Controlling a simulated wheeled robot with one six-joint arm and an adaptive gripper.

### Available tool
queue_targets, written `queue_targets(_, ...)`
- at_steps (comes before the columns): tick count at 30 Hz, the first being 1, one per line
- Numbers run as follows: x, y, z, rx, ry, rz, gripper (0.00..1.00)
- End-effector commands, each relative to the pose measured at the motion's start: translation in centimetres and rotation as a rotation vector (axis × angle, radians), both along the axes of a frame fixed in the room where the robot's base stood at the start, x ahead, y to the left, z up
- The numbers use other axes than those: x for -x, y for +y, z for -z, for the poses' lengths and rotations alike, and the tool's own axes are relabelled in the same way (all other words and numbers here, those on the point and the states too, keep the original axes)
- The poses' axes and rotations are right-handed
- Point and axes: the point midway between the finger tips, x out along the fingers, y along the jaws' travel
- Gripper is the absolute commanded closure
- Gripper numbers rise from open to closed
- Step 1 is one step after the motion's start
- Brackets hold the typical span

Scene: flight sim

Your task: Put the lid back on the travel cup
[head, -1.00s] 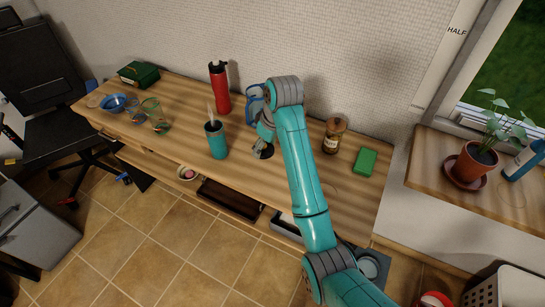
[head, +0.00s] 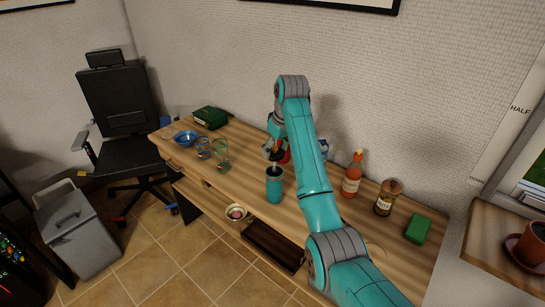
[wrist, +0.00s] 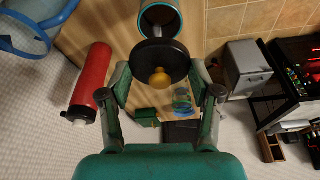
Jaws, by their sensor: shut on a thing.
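The travel cup (head: 274,188) is a teal upright tumbler with an open top. It stands near the front edge of the wooden desk, and its open rim also shows at the top of the wrist view (wrist: 160,18). The lid (wrist: 148,56) is a black disc with a yellowish knob, held between the fingertips of my gripper (wrist: 161,74), which is shut on it. In the wrist view the lid's edge overlaps the cup's near rim. In the head view my gripper (head: 273,150) is above and behind the cup; the arm partly hides it, and the lid is hard to make out there.
A red flask (wrist: 92,80) stands close beside my gripper. A sauce bottle (head: 352,176), a brown jar (head: 386,198) and a green box (head: 418,229) stand right of my arm. Glasses (head: 212,150) and a blue bowl (head: 186,138) stand left.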

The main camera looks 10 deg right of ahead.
Motion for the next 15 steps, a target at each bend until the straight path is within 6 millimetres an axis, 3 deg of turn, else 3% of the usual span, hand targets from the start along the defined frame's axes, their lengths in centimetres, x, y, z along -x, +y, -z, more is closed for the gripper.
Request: queue_targets(15, 0.0, 0.1, 3.5, -0.001, 0.000, -0.001, 0.61)
